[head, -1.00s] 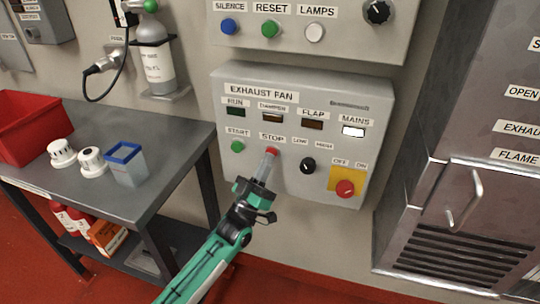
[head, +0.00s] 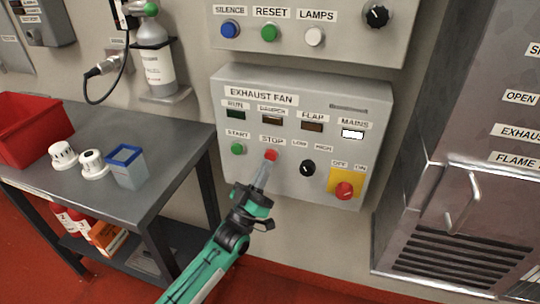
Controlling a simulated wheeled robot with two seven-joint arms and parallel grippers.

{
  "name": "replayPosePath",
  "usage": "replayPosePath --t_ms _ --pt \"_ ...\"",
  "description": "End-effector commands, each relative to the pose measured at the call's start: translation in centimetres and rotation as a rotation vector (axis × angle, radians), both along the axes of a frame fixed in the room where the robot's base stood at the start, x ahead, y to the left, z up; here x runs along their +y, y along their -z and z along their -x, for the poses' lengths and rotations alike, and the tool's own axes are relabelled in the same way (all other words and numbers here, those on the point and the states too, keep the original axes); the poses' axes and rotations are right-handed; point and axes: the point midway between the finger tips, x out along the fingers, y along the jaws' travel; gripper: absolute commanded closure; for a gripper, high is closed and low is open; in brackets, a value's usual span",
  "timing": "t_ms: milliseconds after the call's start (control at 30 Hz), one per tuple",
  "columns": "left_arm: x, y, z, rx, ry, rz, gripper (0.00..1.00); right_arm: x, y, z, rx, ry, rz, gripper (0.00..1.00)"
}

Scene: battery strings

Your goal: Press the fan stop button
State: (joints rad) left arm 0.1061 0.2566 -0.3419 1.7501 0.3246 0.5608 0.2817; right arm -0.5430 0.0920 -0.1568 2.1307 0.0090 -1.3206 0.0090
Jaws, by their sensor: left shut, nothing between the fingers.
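The exhaust fan panel (head: 302,178) is a grey box on the wall. Its red stop button (head: 271,155) sits under the STOP label, right of the green start button (head: 237,149). My left gripper (head: 263,167) is shut and empty. Its fingertips are just below the stop button in the picture, and the button's face shows above them. I cannot tell whether the tips touch the button. The MAINS lamp (head: 353,134) is lit white; the RUN window (head: 236,114) is dark green. My right gripper is not in view.
A black knob (head: 308,167) and a red rotary switch on a yellow plate (head: 344,190) are right of the stop button. An upper panel (head: 330,48) hangs above. A grey table (head: 165,145) with a red bin (head: 30,130) stands left, a metal cabinet (head: 460,170) right.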

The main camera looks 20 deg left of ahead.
Motion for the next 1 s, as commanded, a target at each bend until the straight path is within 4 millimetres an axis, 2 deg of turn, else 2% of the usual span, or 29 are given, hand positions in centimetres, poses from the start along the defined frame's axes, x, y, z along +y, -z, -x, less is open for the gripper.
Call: replayPosePath --t_ms 367,800,1000 --pt "0.0 0.0 0.4 0.000 0.000 0.000 1.00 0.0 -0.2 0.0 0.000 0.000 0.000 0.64" --pt "0.2 -0.1 4.5 0.002 0.000 0.001 1.00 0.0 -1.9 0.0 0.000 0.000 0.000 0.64" --pt "0.2 0.0 5.1 -0.001 0.000 0.001 1.00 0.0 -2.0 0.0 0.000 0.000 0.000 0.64"
